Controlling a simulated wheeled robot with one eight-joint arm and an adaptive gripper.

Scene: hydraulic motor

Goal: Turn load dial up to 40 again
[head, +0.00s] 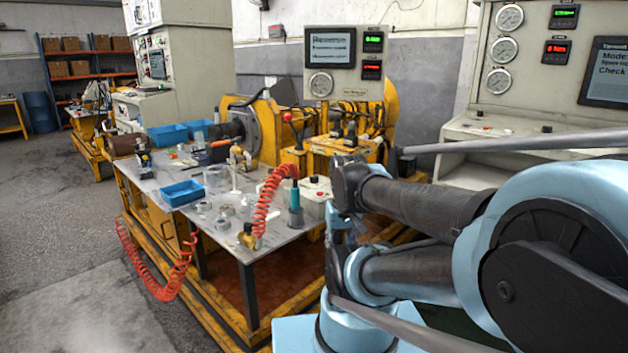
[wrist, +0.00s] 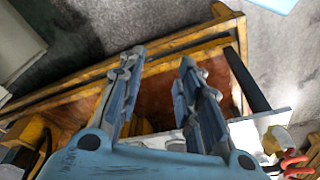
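No dial can be read as the load dial in these frames. Small knobs show on the sloped desk of the right console (head: 456,131), including a dark knob (head: 546,129). A pale control box (head: 313,208) with a red button and dark knobs stands at the right end of the metal bench. In the wrist view my gripper (wrist: 158,66) points down over the yellow bench frame and floor, its two fingers apart with nothing between them. In the head view my arm covers the right foreground, and my gripper cannot be made out clearly there. It is touching no knob that I can see.
The metal bench (head: 237,213) holds blue bins (head: 182,192), loose parts and a coiled red hose (head: 267,200). A yellow motor rig (head: 345,145) with a display panel (head: 331,50) stands behind. Open floor (head: 60,220) lies left. The yellow frame (wrist: 90,79) is below my gripper.

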